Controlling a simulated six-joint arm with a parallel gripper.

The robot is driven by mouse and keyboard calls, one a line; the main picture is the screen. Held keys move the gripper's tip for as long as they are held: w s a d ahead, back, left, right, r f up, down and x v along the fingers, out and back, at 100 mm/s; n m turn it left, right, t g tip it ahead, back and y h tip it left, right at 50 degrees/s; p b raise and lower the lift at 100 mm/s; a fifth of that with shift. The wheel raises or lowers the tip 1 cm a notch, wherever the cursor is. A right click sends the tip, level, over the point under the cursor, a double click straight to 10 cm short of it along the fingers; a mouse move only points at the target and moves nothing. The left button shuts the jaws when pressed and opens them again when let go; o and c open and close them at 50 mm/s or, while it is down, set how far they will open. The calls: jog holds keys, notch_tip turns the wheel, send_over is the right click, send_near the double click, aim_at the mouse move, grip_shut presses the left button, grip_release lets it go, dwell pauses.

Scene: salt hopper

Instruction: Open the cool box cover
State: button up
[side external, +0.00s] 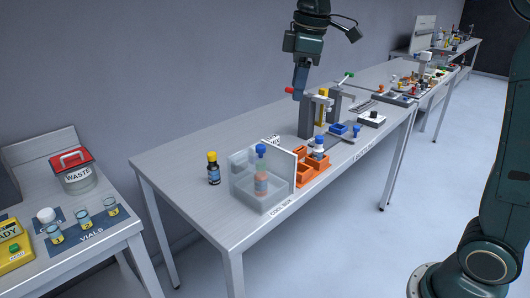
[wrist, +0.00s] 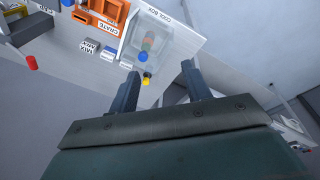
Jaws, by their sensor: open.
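The cool box (side external: 250,190) is a clear, see-through box at the front left of the long table, beside its printed label. It also shows in the wrist view (wrist: 168,48), beyond my fingers. A bottle with a blue cap (side external: 261,150) stands inside. A pale upright panel (side external: 283,158) rises at the box's right side; I cannot tell whether it is the cover or a wall. My gripper (side external: 299,96) is high above the table, to the right of the box, apart from it. In the wrist view its two fingers (wrist: 160,82) are spread and empty.
A dark bottle with a yellow cap (side external: 213,168) stands left of the cool box. An orange crate (side external: 314,170) with a blue-capped bottle (side external: 318,148) is right of it. Grey stands (side external: 306,118) rise behind. A side table holds a waste bin (side external: 78,178) and vials.

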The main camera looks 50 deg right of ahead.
aim_at(261, 146)
jog(key=w+f+n+g, duration=0.1)
jog(key=w+f+n, duration=0.1)
jog(key=w, duration=0.4)
jog(key=w+d+f+n+g, duration=0.1)
jog(key=w+f+n, duration=0.1)
jog(key=w, duration=0.5)
jog(key=shift+d+f+n, duration=0.3)
jog(key=shift+f+n, duration=0.1)
jog(key=shift+f, duration=0.5)
jog(key=shift+f, duration=0.15)
jog(key=shift+s+f, duration=0.1)
jog(key=shift+f, duration=6.65)
jog(key=shift+c, duration=0.5)
grip_shut()
